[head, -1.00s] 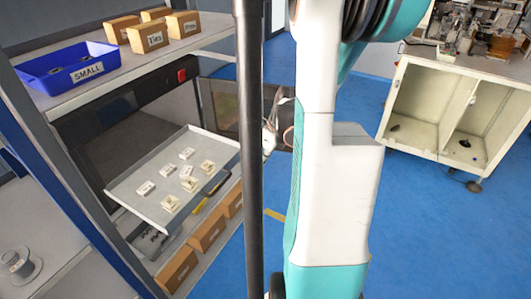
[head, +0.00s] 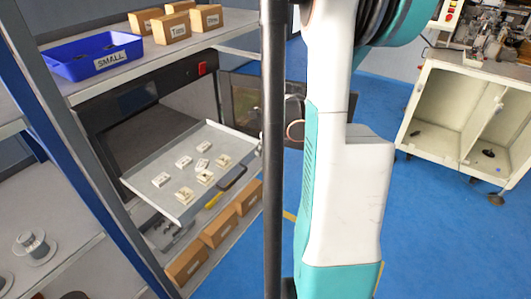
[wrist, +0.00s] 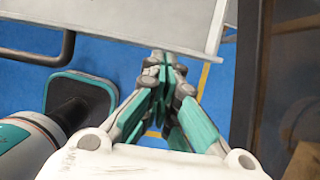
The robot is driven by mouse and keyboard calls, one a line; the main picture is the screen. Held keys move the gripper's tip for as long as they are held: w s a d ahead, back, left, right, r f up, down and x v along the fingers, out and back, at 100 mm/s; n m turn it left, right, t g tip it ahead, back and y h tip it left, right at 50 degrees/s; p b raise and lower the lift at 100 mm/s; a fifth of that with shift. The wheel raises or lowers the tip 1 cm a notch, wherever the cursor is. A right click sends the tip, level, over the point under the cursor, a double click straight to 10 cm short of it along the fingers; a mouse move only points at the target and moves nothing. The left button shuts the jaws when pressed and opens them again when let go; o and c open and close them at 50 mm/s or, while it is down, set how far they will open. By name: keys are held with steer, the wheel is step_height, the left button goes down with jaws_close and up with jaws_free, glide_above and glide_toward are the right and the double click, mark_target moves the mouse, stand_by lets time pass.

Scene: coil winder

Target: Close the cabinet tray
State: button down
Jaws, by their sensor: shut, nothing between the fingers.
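The grey cabinet tray (head: 160,205) is pulled out of the dark cabinet (head: 135,90) in the head view, with several small labelled pale blocks on it. A dark handle (head: 232,178) sits on its front edge. In the wrist view, the tray's edge (wrist: 130,35) crosses the top and a dark handle bar (wrist: 66,48) shows at the left. My gripper (wrist: 165,62) is shut and empty, its tips close to the tray edge right of the handle. I cannot tell whether they touch it. In the head view, the gripper is mostly hidden behind my arm and column.
The open cabinet door (head: 245,98) stands right of the tray, and a dark panel (wrist: 248,75) is close to my gripper's right. Above is a shelf with a blue bin (head: 80,62) and cardboard boxes. Boxes (head: 222,230) sit below the tray. Blue floor is free to the right.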

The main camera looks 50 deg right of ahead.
mark_target(212, 135)
steer(key=w, duration=0.7)
steer(key=w+a, duration=0.1)
steer(key=w, duration=1.4)
steer(key=shift+w+a, duration=0.3)
steer(key=shift+a, duration=0.1)
